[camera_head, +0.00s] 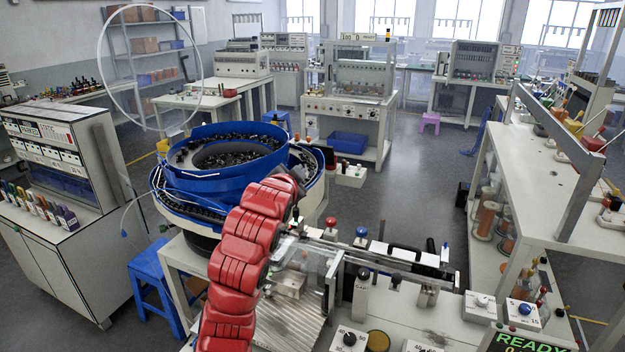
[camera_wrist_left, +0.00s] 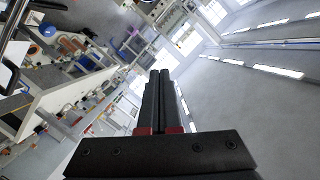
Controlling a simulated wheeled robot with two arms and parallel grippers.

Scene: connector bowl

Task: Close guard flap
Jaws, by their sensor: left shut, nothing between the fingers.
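A clear panel with pale edges (camera_head: 375,258), which looks like the guard flap, extends over the linear track on the bench to the right of the bowl. Whether it is fully open or partly lowered is hard to tell. The blue bowl feeder (camera_head: 226,176), full of small dark parts, stands behind and left of my red left arm. My left gripper is mostly hidden behind that arm in the head view, near the left end of the panel. In the left wrist view its black fingers (camera_wrist_left: 160,76) are together with nothing between them. My right gripper is not in view.
A white shelf rack (camera_head: 560,190) stands at right, a blue stool (camera_head: 150,285) at left. Open floor lies behind.

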